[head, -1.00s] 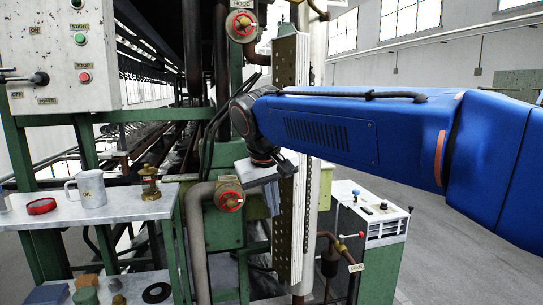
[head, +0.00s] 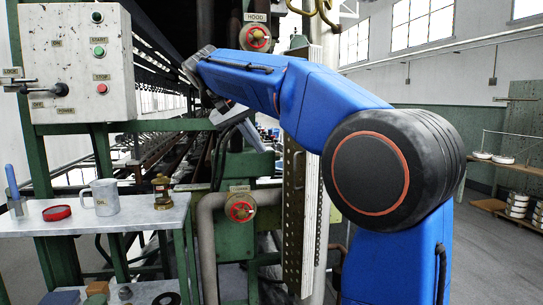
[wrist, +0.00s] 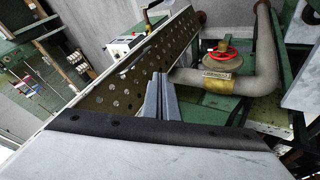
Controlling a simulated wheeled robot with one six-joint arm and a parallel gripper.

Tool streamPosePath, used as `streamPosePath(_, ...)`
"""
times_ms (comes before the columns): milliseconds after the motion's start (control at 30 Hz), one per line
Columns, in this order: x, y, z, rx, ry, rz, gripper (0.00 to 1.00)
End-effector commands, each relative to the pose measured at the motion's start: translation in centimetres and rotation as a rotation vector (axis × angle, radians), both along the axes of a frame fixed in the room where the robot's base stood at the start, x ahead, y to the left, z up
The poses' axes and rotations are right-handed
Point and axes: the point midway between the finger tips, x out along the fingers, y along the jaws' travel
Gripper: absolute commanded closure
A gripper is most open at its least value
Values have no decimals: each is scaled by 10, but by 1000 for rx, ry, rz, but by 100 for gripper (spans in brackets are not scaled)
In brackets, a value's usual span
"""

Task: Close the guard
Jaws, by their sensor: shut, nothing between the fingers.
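The guard (head: 293,190) is a tall, narrow perforated panel with a pale edge, standing upright beside the green machine post in the head view. It juts outward, seen at a steep angle. In the wrist view the guard (wrist: 110,85) runs diagonally, its holed face towards the camera. My gripper (head: 238,115) is left of the guard's upper part in the head view, partly hidden by my blue arm. In the wrist view my gripper (wrist: 160,80) has its grey fingers together and empty, overlapping the panel in the picture. I cannot tell whether they touch it.
A red valve wheel (head: 241,209) on a thick pipe sits left of the guard, and the HOOD valve (head: 257,38) is above. A control box (head: 80,65) and a shelf (head: 130,215) with a mug (head: 104,197) and brass lamp (head: 162,193) stand left. Open floor lies right.

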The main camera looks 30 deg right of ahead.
Motion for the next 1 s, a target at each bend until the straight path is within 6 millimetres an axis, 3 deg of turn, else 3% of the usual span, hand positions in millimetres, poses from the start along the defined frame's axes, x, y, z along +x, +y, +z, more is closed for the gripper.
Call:
streamPosePath(567,9,-57,-77,1,2,-2,100)
streamPosePath(733,-2,-78,-74,2,0,-1,100)
streamPosePath(1000,-9,-90,-75,1,1,2,100)
